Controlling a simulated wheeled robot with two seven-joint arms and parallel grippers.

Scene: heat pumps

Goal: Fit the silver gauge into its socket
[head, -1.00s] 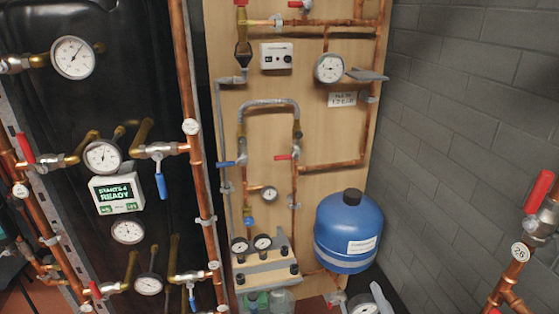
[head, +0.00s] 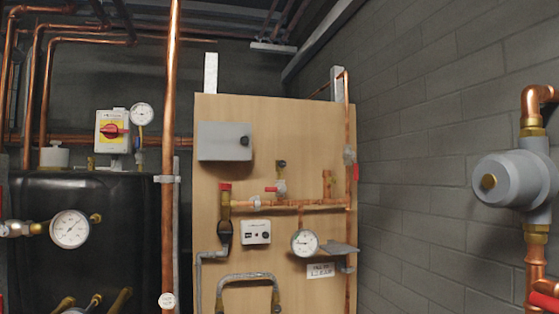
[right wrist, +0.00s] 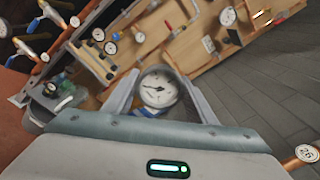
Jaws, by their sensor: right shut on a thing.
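My right gripper (right wrist: 157,84) shows only in the right wrist view. It is shut on a round gauge (right wrist: 158,90) with a white dial and a silver rim. The dial faces the wrist camera, and the gauge's stem is hidden. In the head view, a short upright copper stub (head: 327,185) and a brass fitting with a red lever (head: 281,180) stand on the upper copper pipe of the wooden board. I cannot tell which is the gauge's socket. My left gripper is in neither view.
A fixed gauge (head: 305,242) hangs below that pipe, beside a grey shelf (head: 338,248). A grey box (head: 224,141) is on the wooden board (head: 300,120). A grey pump-like unit (head: 505,181) on copper pipe stands at the right. The grey wall between is clear.

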